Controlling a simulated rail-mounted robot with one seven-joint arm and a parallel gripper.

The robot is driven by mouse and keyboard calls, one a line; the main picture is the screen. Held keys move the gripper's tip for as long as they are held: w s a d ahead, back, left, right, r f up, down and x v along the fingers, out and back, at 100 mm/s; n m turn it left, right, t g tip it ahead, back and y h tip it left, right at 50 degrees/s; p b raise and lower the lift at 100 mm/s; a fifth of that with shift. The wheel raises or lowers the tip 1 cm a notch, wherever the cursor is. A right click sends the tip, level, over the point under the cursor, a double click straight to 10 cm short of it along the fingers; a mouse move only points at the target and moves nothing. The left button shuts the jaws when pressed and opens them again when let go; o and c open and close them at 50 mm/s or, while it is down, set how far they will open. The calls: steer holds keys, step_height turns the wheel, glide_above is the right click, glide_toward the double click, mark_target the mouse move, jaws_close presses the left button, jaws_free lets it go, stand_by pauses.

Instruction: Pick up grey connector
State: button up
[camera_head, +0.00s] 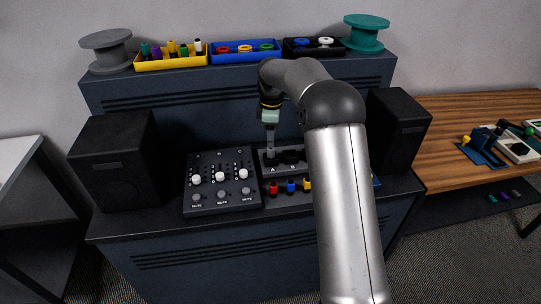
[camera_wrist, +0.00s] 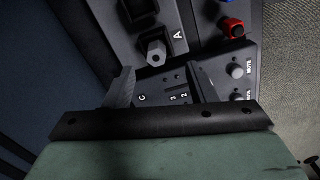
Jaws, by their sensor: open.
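A grey connector with a hexagonal end (camera_wrist: 155,50) stands up from the dark panel marked A in the wrist view. My gripper (camera_wrist: 161,70) is open. Its two dark fingers lie to the left and right of the connector in the picture, with their tips close to it. I cannot tell whether they touch it. In the head view, my gripper (camera_head: 269,155) points down over the left part of the panel marked A (camera_head: 268,171). The connector cannot be told apart from the fingers there.
A mixer (camera_head: 222,182) with white knobs is left of the panel. Red (camera_head: 273,188) and blue (camera_head: 291,186) plugs sit in front. Black speakers (camera_head: 117,158) (camera_head: 396,130) flank the desk. Yellow (camera_head: 171,63), blue (camera_head: 245,58) and black trays stand on the shelf behind.

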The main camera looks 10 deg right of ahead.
mark_target(271, 155)
steer(key=shift+w+f+p, duration=0.15)
steer(key=shift+f+p, duration=0.3)
steer(key=shift+f, duration=1.25)
steer(key=shift+w+f+p, duration=0.15)
steer(key=shift+f+p, duration=0.3)
steer(key=shift+f, duration=1.25)
steer(key=c, duration=1.1)
